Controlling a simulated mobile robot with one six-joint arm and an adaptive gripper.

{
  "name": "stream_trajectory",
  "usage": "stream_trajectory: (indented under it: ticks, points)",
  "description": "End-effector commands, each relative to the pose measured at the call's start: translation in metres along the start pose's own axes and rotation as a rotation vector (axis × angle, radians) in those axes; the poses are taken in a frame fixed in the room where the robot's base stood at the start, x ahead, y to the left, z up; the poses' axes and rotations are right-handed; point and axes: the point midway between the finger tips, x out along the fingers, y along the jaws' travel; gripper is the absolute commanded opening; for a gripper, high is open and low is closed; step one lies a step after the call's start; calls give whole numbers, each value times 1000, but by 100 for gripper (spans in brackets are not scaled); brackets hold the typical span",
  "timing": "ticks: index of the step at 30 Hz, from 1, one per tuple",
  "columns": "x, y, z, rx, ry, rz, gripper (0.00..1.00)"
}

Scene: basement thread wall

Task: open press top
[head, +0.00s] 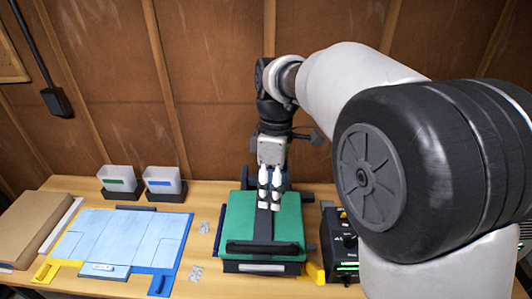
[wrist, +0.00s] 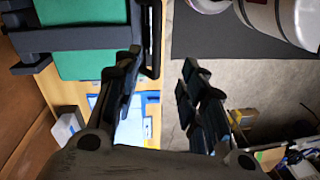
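The press (head: 286,228) stands on the bench in the head view, with a green top, a dark strip along its middle and a black handle bar (head: 262,248) across its front. The top looks lowered and flat. My gripper (head: 270,205) hangs over the middle of the top, pointing down, behind the handle bar in the picture. In the wrist view the fingers (wrist: 162,66) are spread with nothing between them. The green top (wrist: 90,65) shows at upper left there, and the handle bar (wrist: 155,40) is beside the left finger. Whether anything touches is unclear.
A blue mat (head: 120,240) lies left of the press, with small clear packets between. Two bins (head: 117,179) (head: 162,181) stand behind it, and a cardboard piece (head: 30,225) lies far left. A black device (head: 341,245) stands close on the press's right.

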Motion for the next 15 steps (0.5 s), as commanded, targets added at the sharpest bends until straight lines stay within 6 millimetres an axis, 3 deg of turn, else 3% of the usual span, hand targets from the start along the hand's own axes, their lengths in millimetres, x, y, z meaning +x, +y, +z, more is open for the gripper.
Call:
stream_trajectory:
  ticks: [3, 6, 11, 15]
  points:
    - [12, 12, -22, -123, -21, -48, 38]
    - [18, 16, -30, -181, -27, -67, 38]
    - [30, 16, -33, -203, -30, -76, 38]
    - [52, 14, -32, -201, -30, -77, 38]
